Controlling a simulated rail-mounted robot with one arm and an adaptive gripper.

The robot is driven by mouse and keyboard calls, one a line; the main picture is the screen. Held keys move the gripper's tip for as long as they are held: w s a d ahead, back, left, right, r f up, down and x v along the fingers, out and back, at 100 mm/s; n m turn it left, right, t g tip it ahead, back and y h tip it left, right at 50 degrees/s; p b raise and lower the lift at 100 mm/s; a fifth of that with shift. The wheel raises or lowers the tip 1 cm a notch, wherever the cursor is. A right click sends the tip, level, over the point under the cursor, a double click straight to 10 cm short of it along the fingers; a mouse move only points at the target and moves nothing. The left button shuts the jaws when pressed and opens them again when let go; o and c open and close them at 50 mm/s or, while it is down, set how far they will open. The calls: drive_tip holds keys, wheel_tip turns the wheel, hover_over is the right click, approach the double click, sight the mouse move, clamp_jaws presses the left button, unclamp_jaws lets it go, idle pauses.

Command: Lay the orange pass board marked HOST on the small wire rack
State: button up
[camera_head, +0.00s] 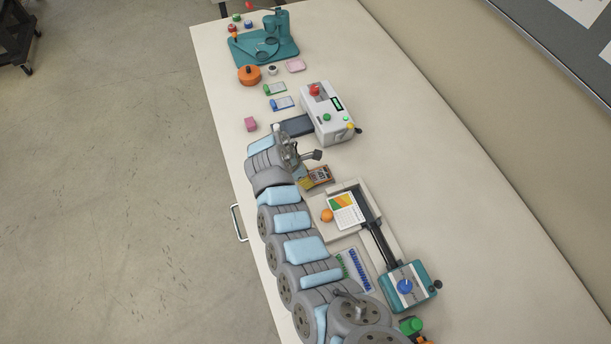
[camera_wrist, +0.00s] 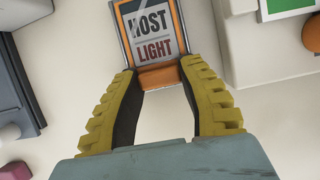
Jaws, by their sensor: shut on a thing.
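The orange-framed board marked HOST, with LIGHT in red below, shows in the wrist view (camera_wrist: 152,35). My gripper (camera_wrist: 158,76) has its two yellow fingers shut on the board's near orange edge. In the head view the board (camera_head: 320,174) is small, just right of my gripper (camera_head: 306,179), between the white machine and the cream trimmer. It appears to be just over the table, but I cannot tell its height. I cannot make out a small wire rack for certain in either view; my arm hides part of the table.
A white machine (camera_head: 335,127) with a dark tray stands behind the board. A trimmer base (camera_head: 318,215) bearing a printed sheet (camera_head: 346,211) and an orange ball-like thing (camera_head: 327,215) lies in front. A blue-and-green slotted item (camera_head: 360,270) lies nearer. The table's right side is clear.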

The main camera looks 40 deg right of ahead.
drive_tip(key=o, duration=1)
drive_tip(key=shift+f, duration=0.1)
drive_tip(key=v, duration=1.2)
